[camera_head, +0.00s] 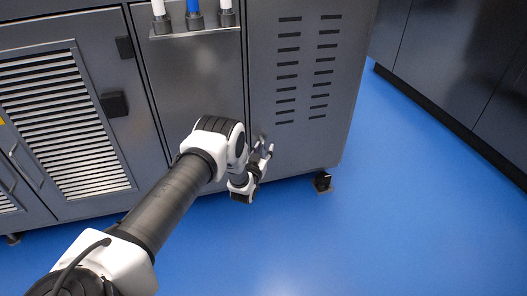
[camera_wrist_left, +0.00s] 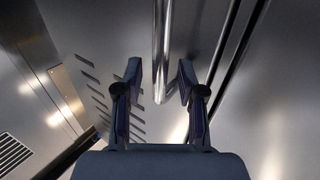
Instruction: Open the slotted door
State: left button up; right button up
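The slotted door (camera_head: 293,140) is a dark grey metal panel with two columns of short slots, and it looks shut. Its slots also show at the left in the left wrist view (camera_wrist_left: 88,76). My left gripper (camera_head: 265,150) is at the lower left part of this door. In the left wrist view my left gripper (camera_wrist_left: 160,72) is open, its two fingers apart. A shiny upright bar handle (camera_wrist_left: 161,40) shows between the fingertips, with a gap on both sides. In the head view my gripper and wrist mostly hide the handle. My right gripper is in neither view.
A louvred door (camera_head: 62,125) with a dark latch (camera_head: 115,104) is at the left. A small shelf (camera_head: 195,32) with white and blue tubes is above the plain middle panel. Dark cabinets (camera_head: 450,60) stand at the right. The blue floor (camera_head: 400,210) is clear in front.

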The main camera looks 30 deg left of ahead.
pick_arm(q)
grip_shut()
jog(key=s+d+y+p, duration=0.1)
jog(key=s+d+p, duration=0.1)
jog(key=d, duration=1.4)
jog(key=s+d+n+y+p, duration=0.1)
jog(key=s+d+p, duration=0.1)
jog(key=d, duration=1.4)
jog(key=shift+s+n+g, duration=0.3)
jog(key=shift+s+g, duration=0.1)
jog(key=shift+s, duration=0.2)
grip_release()
